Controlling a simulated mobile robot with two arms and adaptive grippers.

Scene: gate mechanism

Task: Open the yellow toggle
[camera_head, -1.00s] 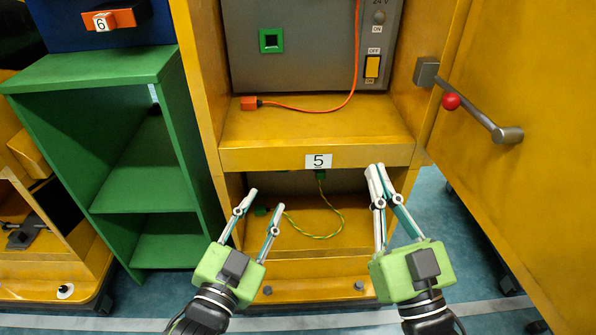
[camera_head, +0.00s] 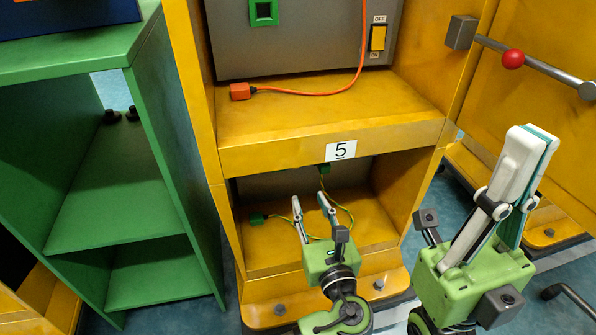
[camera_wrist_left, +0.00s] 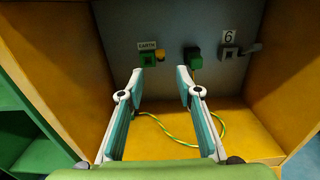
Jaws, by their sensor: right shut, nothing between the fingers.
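In the left wrist view, a small grey fitting (camera_wrist_left: 229,52) under a "6" label has a short lever with a yellow-orange end (camera_wrist_left: 250,48). It is on the back wall of the lower compartment, to the right of my left gripper. My left gripper (camera_head: 309,199) is open and empty at that compartment, and its fingers (camera_wrist_left: 160,76) point at the back wall. The head view does not show this lever. A yellow rocker switch (camera_head: 378,37) marked OFF and ON is on the grey panel above. My right gripper (camera_head: 535,132) is shut and empty, right of the cabinet.
A green EARTH socket (camera_wrist_left: 148,58) and a green plug (camera_wrist_left: 194,57) with a yellow-green cable are on the back wall. An orange plug (camera_head: 240,91) lies on the upper shelf (camera_head: 330,110). A red-knobbed bar (camera_head: 513,59) is at the upper right.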

